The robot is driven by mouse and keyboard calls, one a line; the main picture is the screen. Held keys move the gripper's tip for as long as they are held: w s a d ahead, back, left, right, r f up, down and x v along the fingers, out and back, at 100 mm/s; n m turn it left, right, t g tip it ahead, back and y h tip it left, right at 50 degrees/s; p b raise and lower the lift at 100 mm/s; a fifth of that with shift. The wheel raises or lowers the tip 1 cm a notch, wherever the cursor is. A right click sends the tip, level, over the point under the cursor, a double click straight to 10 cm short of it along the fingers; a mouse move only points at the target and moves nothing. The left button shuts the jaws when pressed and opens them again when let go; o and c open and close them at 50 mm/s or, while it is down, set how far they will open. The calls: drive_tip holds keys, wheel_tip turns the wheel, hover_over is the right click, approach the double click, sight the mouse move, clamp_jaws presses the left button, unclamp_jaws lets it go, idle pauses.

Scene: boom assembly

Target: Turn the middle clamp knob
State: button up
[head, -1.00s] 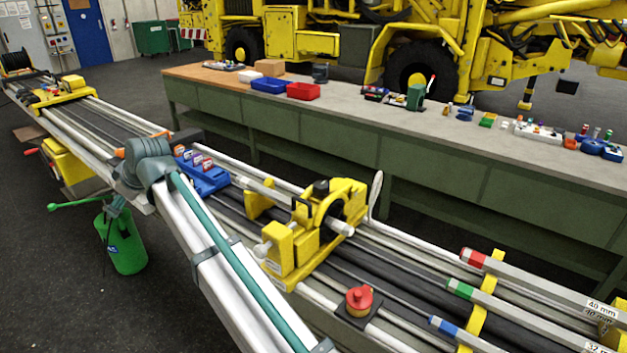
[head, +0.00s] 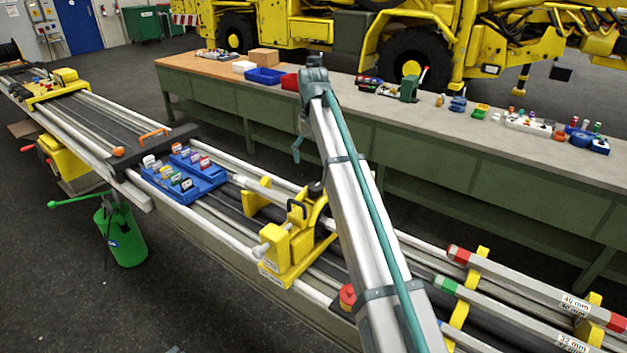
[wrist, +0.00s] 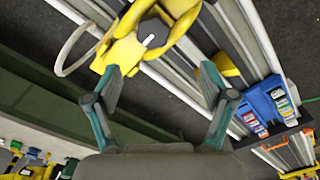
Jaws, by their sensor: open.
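The middle clamp is a yellow block (head: 288,252) on the rails, with a ring-shaped body partly hidden behind my arm. Its dark knob (head: 316,188) shows at the top, beside my arm. In the wrist view the dark knob (wrist: 153,32) has a small white mark and sits on the yellow clamp body (wrist: 122,52). My gripper (head: 297,152) hangs above and behind the clamp in the head view. In the wrist view my gripper (wrist: 160,78) has its two teal fingers wide apart and empty. The knob lies beyond the fingertips, apart from them.
A blue tray (head: 172,194) with labelled pieces lies on the rails left of the clamp. A red knob (head: 347,297) is partly hidden by my arm. Colour-tipped bars (head: 500,277) lie at right. A long green bench (head: 420,157) stands behind, with a floor gap between.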

sight(316, 186)
drive_tip(key=f+p, duration=0.1)
drive_tip(key=f, duration=0.2)
drive_tip(key=f+p, duration=0.2)
drive_tip(key=f, duration=0.2)
drive_tip(key=d+f+p, duration=0.1)
drive_tip(key=f, duration=0.2)
drive_tip(key=shift+f, duration=0.35)
drive_tip(key=c, duration=1.2)
drive_tip(key=shift+o, duration=0.2)
drive_tip(key=shift+w+m, duration=0.1)
drive_tip(key=shift+m, duration=0.4)
